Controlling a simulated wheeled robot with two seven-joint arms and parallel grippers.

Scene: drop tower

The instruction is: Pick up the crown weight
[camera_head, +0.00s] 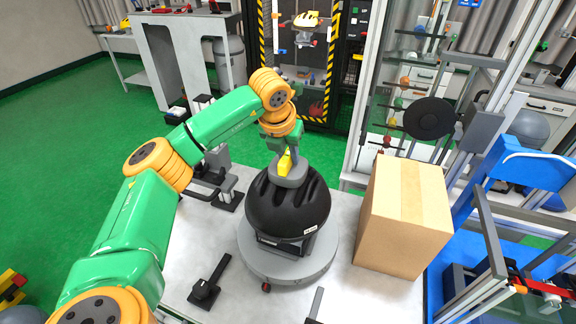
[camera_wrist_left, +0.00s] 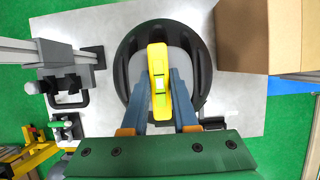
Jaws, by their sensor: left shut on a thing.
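The crown weight (camera_wrist_left: 159,72) is a yellow block with a pale label, longer than it is wide. In the left wrist view it lies between the two fingers of my left gripper (camera_wrist_left: 161,92), which is shut on it. In the head view the yellow of the weight (camera_head: 284,165) shows under my left gripper (camera_head: 287,158), at the grey top of a black helmet (camera_head: 287,212). I cannot tell whether the weight still touches the grey top. My right gripper is not in view.
The helmet sits on a round grey stand (camera_head: 263,262) on a pale table (camera_head: 372,297). A cardboard box (camera_head: 405,220) stands close on its right. A grey clamp-like fixture (camera_head: 222,175) is at left. A metal frame with a blue part (camera_head: 529,163) rises further right.

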